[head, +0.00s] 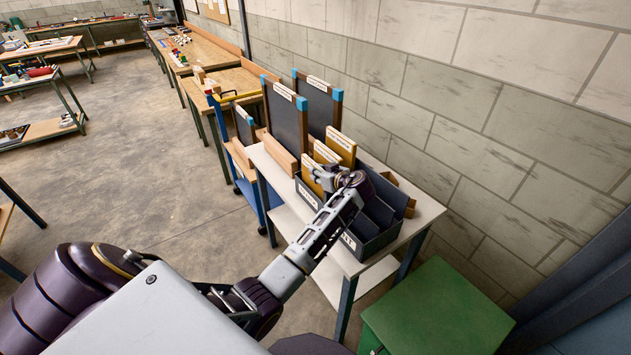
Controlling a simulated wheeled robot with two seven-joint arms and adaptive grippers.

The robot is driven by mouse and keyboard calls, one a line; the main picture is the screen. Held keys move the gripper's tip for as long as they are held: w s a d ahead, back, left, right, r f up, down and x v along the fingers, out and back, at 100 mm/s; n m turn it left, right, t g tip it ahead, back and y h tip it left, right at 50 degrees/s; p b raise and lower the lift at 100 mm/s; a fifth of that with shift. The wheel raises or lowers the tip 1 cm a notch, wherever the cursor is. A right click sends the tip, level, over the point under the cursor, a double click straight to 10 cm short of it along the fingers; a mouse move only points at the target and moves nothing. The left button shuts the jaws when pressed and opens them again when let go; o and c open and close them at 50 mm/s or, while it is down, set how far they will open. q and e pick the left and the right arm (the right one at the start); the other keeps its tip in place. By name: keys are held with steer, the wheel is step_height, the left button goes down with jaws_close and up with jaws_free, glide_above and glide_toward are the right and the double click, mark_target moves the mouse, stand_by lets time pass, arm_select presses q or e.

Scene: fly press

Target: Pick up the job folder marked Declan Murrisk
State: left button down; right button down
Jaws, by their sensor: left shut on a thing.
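Several yellow job folders stand in a dark rack (300,210) on a white-topped table. One folder (341,146) stands at the back, another (326,153) just in front of it, and another (311,175) at the left of my gripper. Their labels are too small to read, so I cannot tell which is marked Declan Murrisk. My left gripper (326,180) reaches over the rack and is shut on a folder among them; my wrist hides much of its grip. My right gripper is out of view.
The white table (424,208) stands against a block wall. Dark boards with blue corners (286,122) stand behind the rack. A green cabinet (435,310) is at the front right. Workbenches (205,50) line the back; the floor (120,170) at left is open.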

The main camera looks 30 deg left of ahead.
arm_select(q)
steer(key=shift+r, duration=0.15)
step_height(320, 180, up, 18)
steer(key=b, duration=0.3)
stand_by(0.4)
stand_by(0.5)
